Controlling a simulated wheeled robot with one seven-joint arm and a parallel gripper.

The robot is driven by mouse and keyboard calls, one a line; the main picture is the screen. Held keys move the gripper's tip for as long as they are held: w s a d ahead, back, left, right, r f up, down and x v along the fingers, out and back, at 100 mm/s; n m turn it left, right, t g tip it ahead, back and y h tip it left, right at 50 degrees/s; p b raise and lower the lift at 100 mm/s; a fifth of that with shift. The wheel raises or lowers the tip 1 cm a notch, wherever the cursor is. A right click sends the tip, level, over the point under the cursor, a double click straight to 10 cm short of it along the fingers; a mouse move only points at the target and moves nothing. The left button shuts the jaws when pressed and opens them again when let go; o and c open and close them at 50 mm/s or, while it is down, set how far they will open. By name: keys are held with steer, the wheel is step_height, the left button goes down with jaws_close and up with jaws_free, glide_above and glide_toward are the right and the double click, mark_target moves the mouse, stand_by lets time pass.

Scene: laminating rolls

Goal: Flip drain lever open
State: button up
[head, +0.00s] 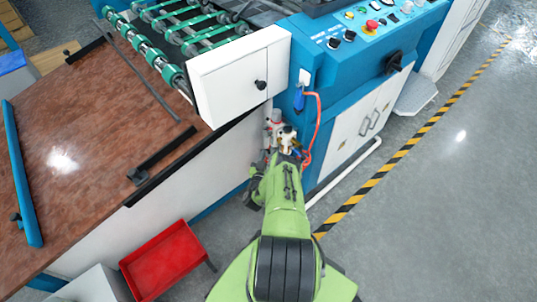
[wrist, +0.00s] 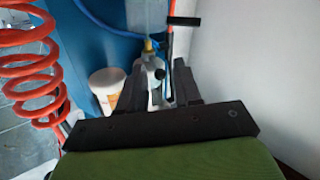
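The drain lever itself cannot be made out for certain. A grey air fitting (wrist: 153,72) with a yellow top and a dark round knob shows in the wrist view, against the blue machine side. My gripper (wrist: 160,66) points at it, with its two dark fingers apart on either side of the fitting in the picture. Whether they touch it cannot be told. In the head view, my arm reaches to a small grey and red fitting cluster (head: 274,122) at the machine's corner, and hides part of it.
A coiled orange hose (wrist: 30,62) hangs close on the left in the wrist view. A white cup-like container (wrist: 107,85) is beside the fitting. A white panel (wrist: 245,50) stands close on the right. A red tray (head: 163,262) is at lower left in the head view.

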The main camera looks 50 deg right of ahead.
jaws_close()
steer(key=shift+s+d+n+t+y+p, duration=0.1)
steer(key=shift+s+n+t+y+p, duration=0.2)
steer(key=shift+n+t, duration=0.3)
steer(key=shift+s+d+n+t+y+p, duration=0.1)
steer(key=shift+s+n+t+y+p, duration=0.1)
steer(key=shift+n+t+y, duration=0.4)
steer(key=shift+s+d+n+t+y+p, duration=0.1)
steer(key=shift+s+n+t+y+p, duration=0.15)
steer(key=shift+t, duration=0.55)
steer(key=shift+o, duration=1.1)
jaws_free()
